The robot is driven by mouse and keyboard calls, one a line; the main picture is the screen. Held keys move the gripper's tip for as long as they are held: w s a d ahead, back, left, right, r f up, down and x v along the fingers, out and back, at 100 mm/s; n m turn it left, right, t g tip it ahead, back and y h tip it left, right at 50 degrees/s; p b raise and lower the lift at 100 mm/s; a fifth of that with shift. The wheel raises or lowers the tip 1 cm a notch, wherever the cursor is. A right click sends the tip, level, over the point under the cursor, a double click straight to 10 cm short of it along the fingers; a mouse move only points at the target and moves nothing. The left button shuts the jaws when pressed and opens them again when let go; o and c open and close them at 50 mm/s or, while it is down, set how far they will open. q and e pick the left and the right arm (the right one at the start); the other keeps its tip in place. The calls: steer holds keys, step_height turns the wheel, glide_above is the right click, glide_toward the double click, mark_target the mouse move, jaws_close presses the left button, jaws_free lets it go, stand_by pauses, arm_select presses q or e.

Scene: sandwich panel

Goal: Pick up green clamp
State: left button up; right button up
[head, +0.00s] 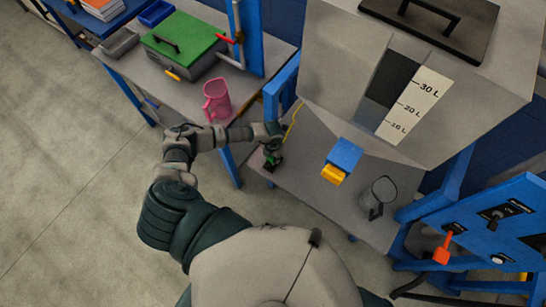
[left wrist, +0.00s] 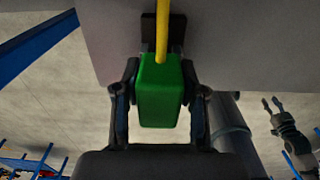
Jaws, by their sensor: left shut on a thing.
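The green clamp (left wrist: 160,92) sits between the two fingers of my left gripper, which is shut on it. In the head view the clamp (head: 271,164) is a small green piece below my left gripper (head: 268,150), at the left edge of the grey table under the hopper. A yellow cord (left wrist: 161,32) runs up from the clamp. A dark piece behind the clamp lies against the grey surface. Contact with the table is hard to tell. My right gripper (left wrist: 272,104) shows small at the right of the left wrist view, its fingers apart and empty.
The grey table (head: 300,195) holds a blue and yellow block (head: 342,160) and a clear jug (head: 377,195). A large grey hopper (head: 400,90) stands above it. A pink jug (head: 216,100) and a green-lidded box (head: 183,43) stand on the left bench. A control panel (head: 490,235) is at right.

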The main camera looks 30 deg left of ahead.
arm_select(q)
step_height(320, 180, up, 2)
steer(key=shift+r, duration=0.25)
steer(key=s+d+b, duration=0.1)
steer(key=s+d, duration=0.1)
steer(key=s, duration=0.5)
steer(key=s+d+r+b, duration=0.1)
steer(key=s+d, duration=0.1)
steer(key=s, duration=0.6)
steer(key=shift+s+r, duration=0.25)
steer(key=shift+s, duration=0.05)
steer(key=shift+w, duration=0.1)
